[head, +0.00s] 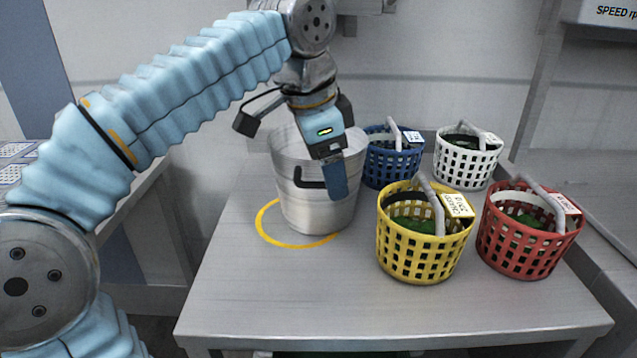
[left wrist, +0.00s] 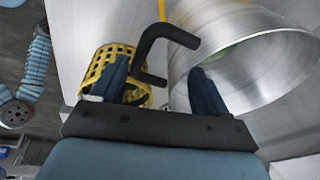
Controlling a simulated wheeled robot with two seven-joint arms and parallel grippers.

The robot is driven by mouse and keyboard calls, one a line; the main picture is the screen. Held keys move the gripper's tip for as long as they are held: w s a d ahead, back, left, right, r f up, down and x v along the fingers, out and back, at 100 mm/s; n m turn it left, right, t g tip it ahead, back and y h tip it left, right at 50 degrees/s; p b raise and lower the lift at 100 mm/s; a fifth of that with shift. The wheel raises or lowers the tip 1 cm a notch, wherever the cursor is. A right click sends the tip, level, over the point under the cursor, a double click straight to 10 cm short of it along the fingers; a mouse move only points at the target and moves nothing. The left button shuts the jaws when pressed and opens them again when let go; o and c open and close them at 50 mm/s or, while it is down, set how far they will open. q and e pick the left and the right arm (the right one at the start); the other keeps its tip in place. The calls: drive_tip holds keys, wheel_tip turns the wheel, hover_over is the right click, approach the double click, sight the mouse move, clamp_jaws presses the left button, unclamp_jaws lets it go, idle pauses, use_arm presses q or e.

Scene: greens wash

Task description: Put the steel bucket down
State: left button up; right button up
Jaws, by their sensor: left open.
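The steel bucket (head: 312,208) is upright at the left of the grey table, its base overlapping the right part of a yellow ring (head: 262,224). I cannot tell whether a small gap is under it. My left gripper (head: 328,182) is at its near right side, pointing down, with one finger in front of the wall. In the left wrist view the jaws (left wrist: 160,88) are open, with the black handle (left wrist: 153,45) between the fingers and one finger over the bucket's mouth (left wrist: 245,55). My right gripper is out of view.
A yellow basket (head: 420,255) stands close to the bucket's right, with a red basket (head: 515,250) beyond it. Blue (head: 385,168) and white (head: 465,165) baskets stand behind. The grey table (head: 300,305) is clear at its front.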

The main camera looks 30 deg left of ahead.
use_arm(q)
drive_tip(key=x, duration=0.5)
drive_tip(key=shift+c, duration=0.2)
drive_tip(key=shift+r, duration=0.1)
clamp_jaws()
drive_tip(key=shift+r, duration=0.1)
